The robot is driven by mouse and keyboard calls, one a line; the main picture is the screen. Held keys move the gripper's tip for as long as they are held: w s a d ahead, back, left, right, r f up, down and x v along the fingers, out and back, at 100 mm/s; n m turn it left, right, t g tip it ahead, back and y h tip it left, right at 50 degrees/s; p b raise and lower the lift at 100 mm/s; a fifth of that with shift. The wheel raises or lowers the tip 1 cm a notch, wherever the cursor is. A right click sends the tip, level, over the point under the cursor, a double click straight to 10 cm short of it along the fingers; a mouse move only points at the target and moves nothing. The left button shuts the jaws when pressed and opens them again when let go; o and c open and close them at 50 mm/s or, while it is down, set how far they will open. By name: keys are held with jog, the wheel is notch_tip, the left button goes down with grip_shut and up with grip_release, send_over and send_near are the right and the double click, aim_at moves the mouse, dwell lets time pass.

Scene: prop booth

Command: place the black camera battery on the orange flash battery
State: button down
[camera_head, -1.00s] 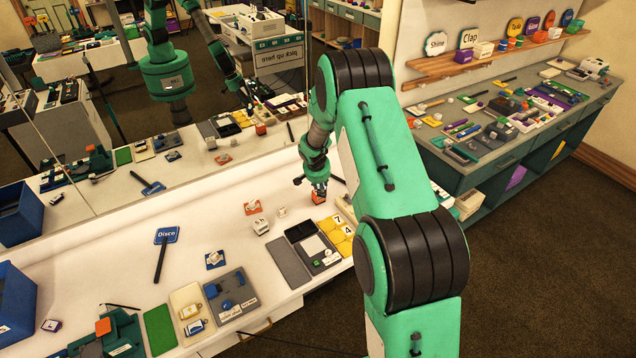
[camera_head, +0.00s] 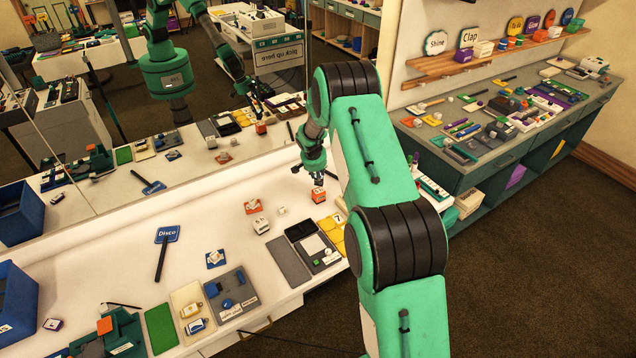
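The orange flash battery, as far as I can tell, is the small orange block (camera_head: 319,196) standing on the white counter below my gripper. My gripper (camera_head: 316,178) is just above it, pointing down, with its dark fingers spread apart. A small dark shape shows between the fingers and the top of the orange block. I cannot tell whether it is the black camera battery or part of a fingertip. The mirror shows the orange block again (camera_head: 260,128), with the reflected gripper above it.
A grey tray with dark compartments (camera_head: 325,262) and yellow number cards (camera_head: 328,222) lie in front of the block. The mirror (camera_head: 120,165) runs behind the counter. A blue bin (camera_head: 15,300) stands at the far left.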

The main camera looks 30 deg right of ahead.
jog(key=shift+f, duration=1.75)
jog(key=shift+f, duration=0.1)
jog(key=c, duration=1.4)
grip_release()
jog(key=shift+o, duration=0.2)
jog(key=shift+r, duration=0.4)
jog(key=v, duration=1.1)
jog(key=shift+r, duration=0.15)
jog(key=shift+s+a+r, duration=0.15)
